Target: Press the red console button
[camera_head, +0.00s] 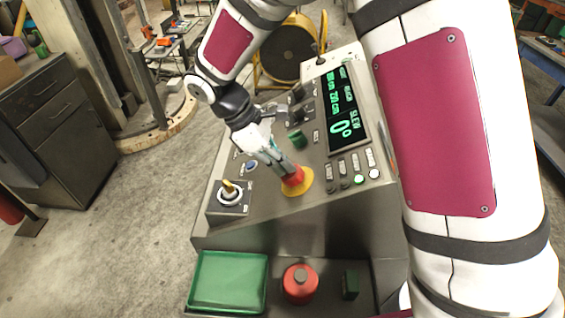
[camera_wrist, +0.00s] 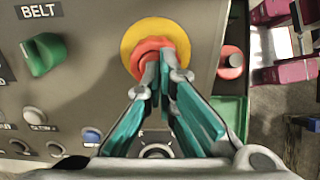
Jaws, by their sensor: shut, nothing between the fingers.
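The red console button (camera_head: 292,180) sits on a yellow round base (camera_head: 305,187) near the front edge of the grey console. In the wrist view the red button (camera_wrist: 145,50) shows within its yellow disc (camera_wrist: 175,30). My gripper (camera_head: 287,172) is shut and empty. Its fingertips (camera_wrist: 162,68) lie over the lower part of the button and hide some of it. They appear to be at or very near its surface; I cannot tell whether they touch.
A green knob (camera_wrist: 44,54) and a display (camera_head: 343,105) are on the console. A yellow-topped joystick (camera_head: 230,188) stands at the left. Below are a green tray (camera_head: 228,253), a red round object (camera_head: 300,283) and a dark green block (camera_head: 350,285). A cabinet (camera_head: 60,130) stands far left.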

